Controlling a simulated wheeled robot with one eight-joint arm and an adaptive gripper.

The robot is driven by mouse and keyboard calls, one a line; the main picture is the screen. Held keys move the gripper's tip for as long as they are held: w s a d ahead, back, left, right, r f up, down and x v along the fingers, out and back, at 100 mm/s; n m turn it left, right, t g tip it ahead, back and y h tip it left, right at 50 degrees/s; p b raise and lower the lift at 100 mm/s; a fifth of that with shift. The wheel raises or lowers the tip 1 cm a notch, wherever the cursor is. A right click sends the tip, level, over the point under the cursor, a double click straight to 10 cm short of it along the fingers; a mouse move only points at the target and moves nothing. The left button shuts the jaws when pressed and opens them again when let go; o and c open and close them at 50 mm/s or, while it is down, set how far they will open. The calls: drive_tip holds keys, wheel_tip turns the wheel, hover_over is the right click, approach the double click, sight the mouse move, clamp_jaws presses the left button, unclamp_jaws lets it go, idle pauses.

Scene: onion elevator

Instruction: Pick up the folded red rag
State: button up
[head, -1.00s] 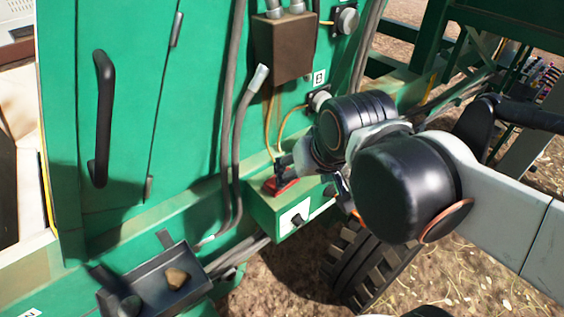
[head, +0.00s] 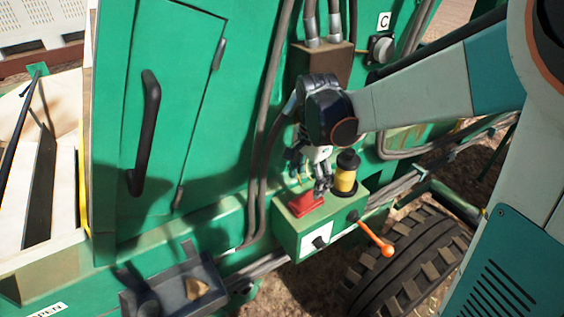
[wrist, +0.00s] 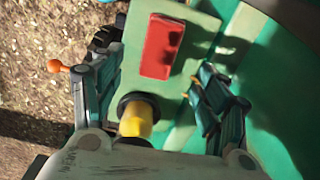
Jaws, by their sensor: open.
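The folded red rag (head: 306,203) lies on top of a small green box (head: 345,212) on the side of the green machine. In the wrist view, the rag (wrist: 162,46) is a flat red rectangle, partly shaded, lying ahead of and between my fingers. My gripper (head: 309,184) points down over the rag in the head view, its fingertips close to it. In the wrist view, my gripper (wrist: 157,72) is open, one finger on each side, with nothing held. Whether a fingertip touches the rag, I cannot tell.
A yellow cylinder with a black cap (head: 345,173) stands on the box right beside my gripper. An orange-knobbed lever (head: 376,239) sticks out from the box. Dark hoses (head: 265,130) run down at the left. A grey tray (head: 208,296) sits lower left.

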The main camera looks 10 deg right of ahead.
sight(307, 199)
drive_tip(key=shift+f, duration=3.9)
drive_tip(key=shift+c, duration=0.3)
drive_tip(key=c, duration=1.1)
